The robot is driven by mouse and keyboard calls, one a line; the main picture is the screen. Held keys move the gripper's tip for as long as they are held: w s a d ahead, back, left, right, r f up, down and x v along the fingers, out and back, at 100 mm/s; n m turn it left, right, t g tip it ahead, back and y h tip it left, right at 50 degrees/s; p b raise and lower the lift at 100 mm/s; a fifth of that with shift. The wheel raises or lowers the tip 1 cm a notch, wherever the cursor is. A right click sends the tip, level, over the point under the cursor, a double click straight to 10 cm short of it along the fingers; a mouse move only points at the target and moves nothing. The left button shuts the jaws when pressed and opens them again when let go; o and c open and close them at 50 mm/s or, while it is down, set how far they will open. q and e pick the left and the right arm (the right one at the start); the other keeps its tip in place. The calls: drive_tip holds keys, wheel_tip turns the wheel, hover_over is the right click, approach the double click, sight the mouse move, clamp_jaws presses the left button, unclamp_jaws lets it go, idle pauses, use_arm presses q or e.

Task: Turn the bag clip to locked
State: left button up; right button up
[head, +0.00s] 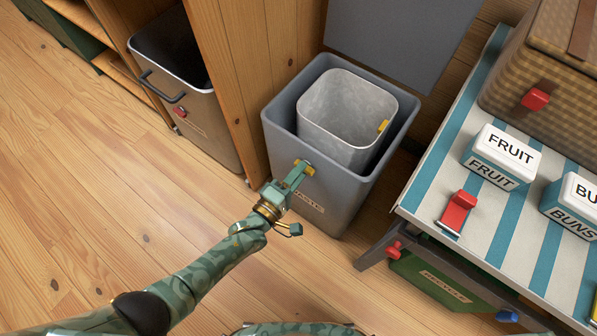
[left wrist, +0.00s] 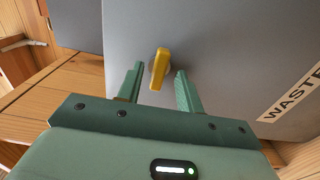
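The grey waste bin (head: 335,195) stands with its lid (head: 400,40) raised. A small yellow turn handle, seemingly the bag clip (head: 309,169), sits on its front face; in the left wrist view the clip (left wrist: 159,68) stands nearly upright, leaning slightly right at the top. My left gripper (head: 302,172) is open in front of the bin; in the left wrist view its fingers (left wrist: 160,72) are on either side of the clip, with visible gaps and no clear contact. A second yellow piece (head: 383,126) is on the inner liner's rim. My right gripper is not in view.
A pale liner bucket (head: 340,110) sits inside the bin. Left is a wooden cabinet with a dark pull-out bin (head: 175,60). Right is a striped table (head: 485,185) with a red clip (head: 458,212), a fruit box (head: 500,157) and a basket (head: 550,65). The floor at left is clear.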

use_arm(q)
drive_tip(key=shift+w+d, duration=0.1)
drive_tip(key=shift+w, duration=0.05)
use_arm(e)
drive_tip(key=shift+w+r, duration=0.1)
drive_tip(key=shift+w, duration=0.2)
use_arm(q)
clamp_jaws()
drive_tip(key=shift+m, duration=0.3)
drive_tip(key=shift+f+m+b, duration=0.1)
drive_tip(key=shift+m+b, duration=0.6)
drive_tip(key=shift+m, duration=8.1)
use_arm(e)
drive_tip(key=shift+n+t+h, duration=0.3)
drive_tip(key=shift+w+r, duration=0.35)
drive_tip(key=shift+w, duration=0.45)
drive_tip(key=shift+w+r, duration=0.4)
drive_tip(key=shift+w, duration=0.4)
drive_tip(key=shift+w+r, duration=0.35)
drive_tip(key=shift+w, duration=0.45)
